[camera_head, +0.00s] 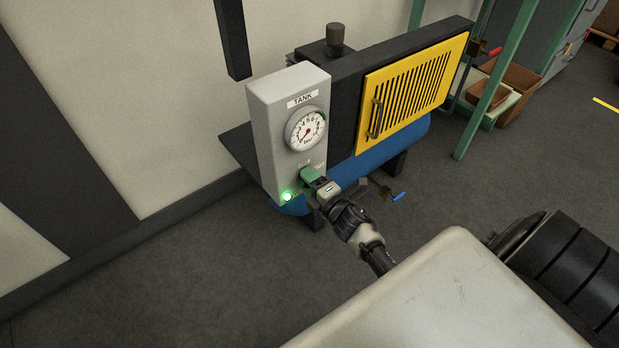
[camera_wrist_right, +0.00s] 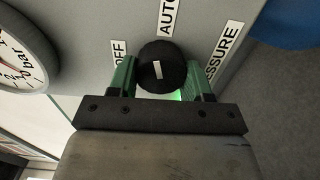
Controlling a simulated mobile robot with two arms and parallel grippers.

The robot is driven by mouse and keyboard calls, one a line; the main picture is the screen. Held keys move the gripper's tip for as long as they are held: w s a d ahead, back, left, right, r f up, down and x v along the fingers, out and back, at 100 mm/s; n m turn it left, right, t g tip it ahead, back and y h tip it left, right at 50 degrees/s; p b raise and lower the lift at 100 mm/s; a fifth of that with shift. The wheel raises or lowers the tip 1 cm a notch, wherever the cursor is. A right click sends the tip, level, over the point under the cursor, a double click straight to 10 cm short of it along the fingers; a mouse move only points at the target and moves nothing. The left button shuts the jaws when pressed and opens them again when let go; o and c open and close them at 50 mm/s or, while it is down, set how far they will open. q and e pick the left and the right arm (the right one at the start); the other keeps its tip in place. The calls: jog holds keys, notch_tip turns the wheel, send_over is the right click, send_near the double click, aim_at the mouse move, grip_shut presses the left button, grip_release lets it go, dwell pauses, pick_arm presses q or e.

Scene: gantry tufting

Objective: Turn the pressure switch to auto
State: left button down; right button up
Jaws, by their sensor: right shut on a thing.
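The pressure switch is a round black knob (camera_wrist_right: 162,66) with a short white mark, on the front of the grey TANK box (camera_head: 262,125). In the right wrist view, labels reading OFF (camera_wrist_right: 119,53), AUTO (camera_wrist_right: 169,18) and PRESSURE, partly cut off (camera_wrist_right: 221,50), sit around it. The white mark stands nearly upright in that view, roughly toward AUTO, leaning slightly to the OFF side. My right gripper (camera_head: 312,178) is shut on the knob, one green finger on each side. It hides the knob in the head view. My left gripper is not in view.
A round gauge (camera_head: 306,129) sits above the switch and a lit green lamp (camera_head: 287,196) below left. A yellow slatted guard (camera_head: 412,92) and blue tank (camera_head: 408,147) are to the right. A blue-handled valve (camera_head: 397,196) sticks out low, right of my gripper.

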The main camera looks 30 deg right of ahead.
jog(key=shift+m, duration=0.4)
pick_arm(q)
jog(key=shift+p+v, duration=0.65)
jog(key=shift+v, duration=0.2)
pick_arm(e)
jog(key=shift+m, duration=1.2)
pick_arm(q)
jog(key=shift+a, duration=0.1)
pick_arm(e)
jog(key=o, duration=0.9)
pick_arm(q)
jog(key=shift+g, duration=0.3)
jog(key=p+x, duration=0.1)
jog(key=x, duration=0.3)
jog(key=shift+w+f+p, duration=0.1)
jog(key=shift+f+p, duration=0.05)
jog(key=shift+p, duration=0.25)
pick_arm(e)
jog(key=s, duration=0.7)
jog(key=s+d, duration=0.1)
jog(key=s, duration=0.3)
